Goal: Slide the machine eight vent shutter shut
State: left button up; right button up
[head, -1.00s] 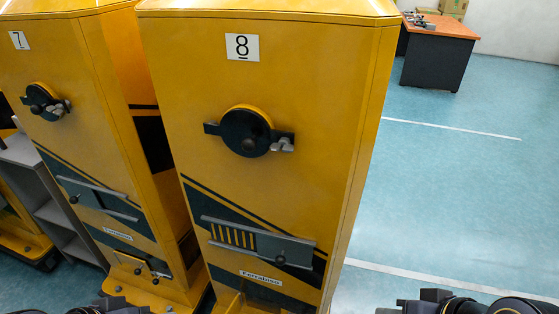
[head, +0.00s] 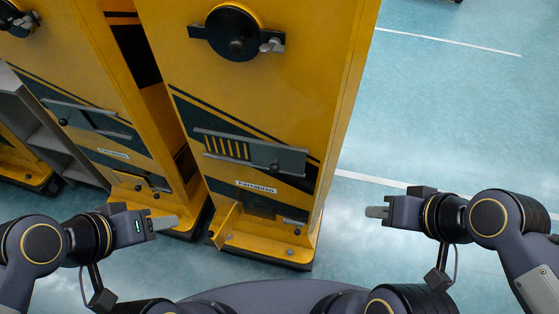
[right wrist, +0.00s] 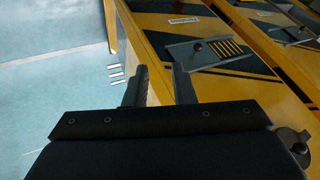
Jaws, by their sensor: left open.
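Machine eight (head: 285,90) is the tall yellow cabinet in the middle of the head view. Its grey vent shutter (head: 290,159), with a dark knob (head: 273,168), sits at the right of a sloping rail, leaving several yellow slots (head: 226,148) uncovered on the left. The shutter also shows in the right wrist view (right wrist: 186,54). My left gripper (head: 165,222) is open and empty, low in front of the machines. My right gripper (head: 376,212) is right of machine eight and apart from it; its two fingers stand apart in the right wrist view (right wrist: 160,74), with nothing between them.
Machine seven (head: 85,55) stands close on the left with a similar shutter rail. Above machine eight's shutter is a dark round latch (head: 237,32). A yellow ledge (head: 260,245) juts out at its base. The blue floor (head: 440,110) to the right is clear.

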jog(key=a+f+m+g+y+b, duration=0.1)
jog(key=f+b, duration=0.1)
jog(key=f, duration=0.1)
jog(key=a+f+m+g+y+b, duration=0.1)
jog(key=a+f+g+b, duration=0.1)
jog(key=f, duration=0.1)
jog(key=a+f+m+g+y+b, duration=0.1)
jog(key=f+y+b, duration=0.1)
jog(key=f, duration=0.1)
jog(key=shift+w+a+m, duration=0.3)
jog(key=shift+a+m, duration=0.05)
jog(key=shift+m, duration=0.05)
grip_shut()
jog(key=m+t+y+b, duration=0.8)
jog(key=m+y+b, duration=0.25)
jog(key=m, duration=0.75)
send_near(275, 166)
jog(key=shift+h, duration=0.35)
jog(key=x, duration=0.1)
jog(key=b+x, duration=0.1)
jog(key=x, duration=0.1)
jog(key=f+x, duration=0.1)
jog(key=x, duration=0.1)
jog(key=shift+w+a, duration=0.1)
jog(key=shift+a, duration=0.2)
